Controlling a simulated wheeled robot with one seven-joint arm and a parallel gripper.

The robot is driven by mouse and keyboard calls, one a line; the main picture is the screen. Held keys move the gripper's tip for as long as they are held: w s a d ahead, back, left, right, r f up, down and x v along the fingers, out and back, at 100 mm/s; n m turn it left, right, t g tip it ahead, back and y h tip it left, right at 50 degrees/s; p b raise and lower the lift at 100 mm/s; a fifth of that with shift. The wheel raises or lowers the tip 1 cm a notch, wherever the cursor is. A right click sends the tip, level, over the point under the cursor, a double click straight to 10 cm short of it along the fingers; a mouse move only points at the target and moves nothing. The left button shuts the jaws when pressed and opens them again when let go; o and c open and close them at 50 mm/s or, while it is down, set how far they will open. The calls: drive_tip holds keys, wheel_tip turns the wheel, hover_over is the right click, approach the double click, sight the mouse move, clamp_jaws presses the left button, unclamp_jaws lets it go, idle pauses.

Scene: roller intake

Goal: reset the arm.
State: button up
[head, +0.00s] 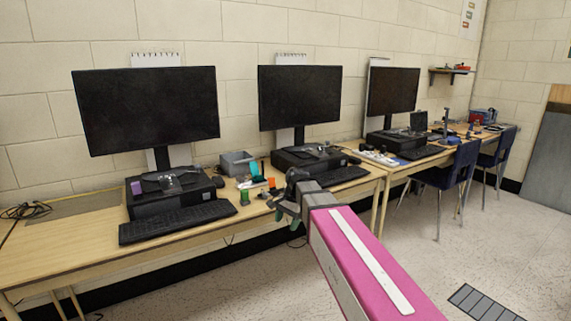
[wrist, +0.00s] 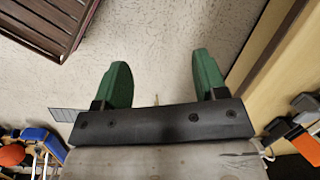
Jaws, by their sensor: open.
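My gripper (wrist: 163,82) shows in the wrist view with its two green fingers spread apart and nothing between them. Below the fingers in that view lies the speckled floor. In the head view my gripper (head: 276,209) is at the end of my pink and white arm, in front of the desk's front edge near the middle monitor. The arm reaches forward from the lower right of the picture.
A long wooden desk (head: 60,250) carries monitors (head: 145,108), keyboards (head: 178,221), a grey bin (head: 237,163) and small items. Blue chairs (head: 450,178) stand at the right. A brown slatted thing (wrist: 45,22) shows in the wrist view. Floor at the right is open.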

drive_tip(key=s+d+f+n+h, duration=0.1)
drive_tip(key=s+d+f+n, duration=0.2)
drive_tip(key=s+d+f, duration=0.3)
drive_tip(key=s+d+f+n+t+h, duration=0.1)
drive_tip(key=s+d+f+n, duration=0.3)
drive_tip(key=d+f, duration=0.7)
drive_tip(key=shift+s+d+f+n+h, duration=0.3)
drive_tip(key=shift+s+d+f, duration=0.1)
drive_tip(key=shift+s+d, duration=0.5)
drive_tip(key=shift+a, duration=0.1)
